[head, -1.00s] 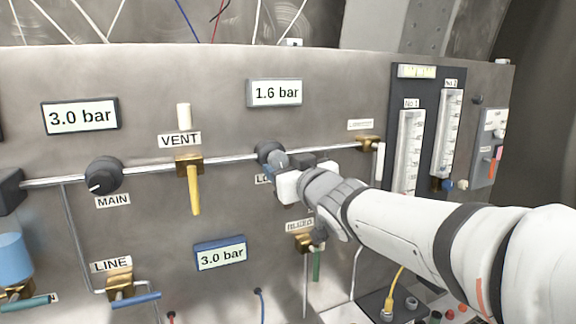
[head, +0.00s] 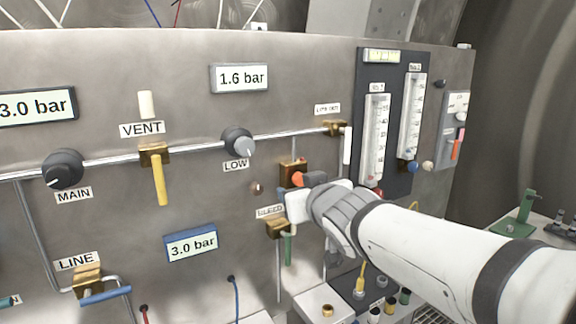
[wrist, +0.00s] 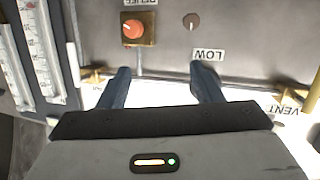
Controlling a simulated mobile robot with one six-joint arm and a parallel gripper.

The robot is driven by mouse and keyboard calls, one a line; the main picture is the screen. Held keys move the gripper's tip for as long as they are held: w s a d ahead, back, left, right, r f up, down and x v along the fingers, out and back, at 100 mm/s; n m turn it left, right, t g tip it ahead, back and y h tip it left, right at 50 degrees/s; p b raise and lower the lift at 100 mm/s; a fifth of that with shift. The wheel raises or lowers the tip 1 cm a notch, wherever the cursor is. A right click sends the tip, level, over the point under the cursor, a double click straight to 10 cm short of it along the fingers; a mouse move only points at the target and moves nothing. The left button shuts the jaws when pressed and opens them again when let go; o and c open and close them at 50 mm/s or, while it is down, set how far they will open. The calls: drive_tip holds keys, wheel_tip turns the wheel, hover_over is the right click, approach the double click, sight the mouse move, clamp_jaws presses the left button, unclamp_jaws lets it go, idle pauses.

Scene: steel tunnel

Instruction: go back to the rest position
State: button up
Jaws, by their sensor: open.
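My gripper (wrist: 160,72) is open and empty; its two blue-grey fingers reach toward the panel in the wrist view. In the head view my gripper (head: 299,200) is in front of the panel (head: 215,190), below and right of the LOW knob (head: 238,143). The LOW knob is dark with a pale marker and stands clear of the gripper. The orange relief knob (head: 296,180) on its brass block is partly covered by the gripper in the head view; it also shows in the wrist view (wrist: 134,31). I cannot tell the exact gap to the panel.
Displays read 1.6 bar (head: 240,78) and 3.0 bar (head: 191,246). The yellow VENT lever (head: 159,178) hangs down at left. Flow tubes (head: 375,140) stand on a dark plate at right. A bench with fittings (head: 380,290) is below my arm.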

drive_tip(key=s+d+f+m+g+h, duration=0.5)
drive_tip(key=s+d+f, duration=0.4)
drive_tip(key=d+f, duration=0.4)
drive_tip(key=s+f+g, duration=0.6)
drive_tip(key=s+f, duration=0.2)
drive_tip(key=s, duration=0.4)
drive_tip(key=shift+d+f+g, duration=0.3)
drive_tip(key=shift+d+g, duration=0.05)
drive_tip(key=shift+g, duration=0.05)
idle(0.7)
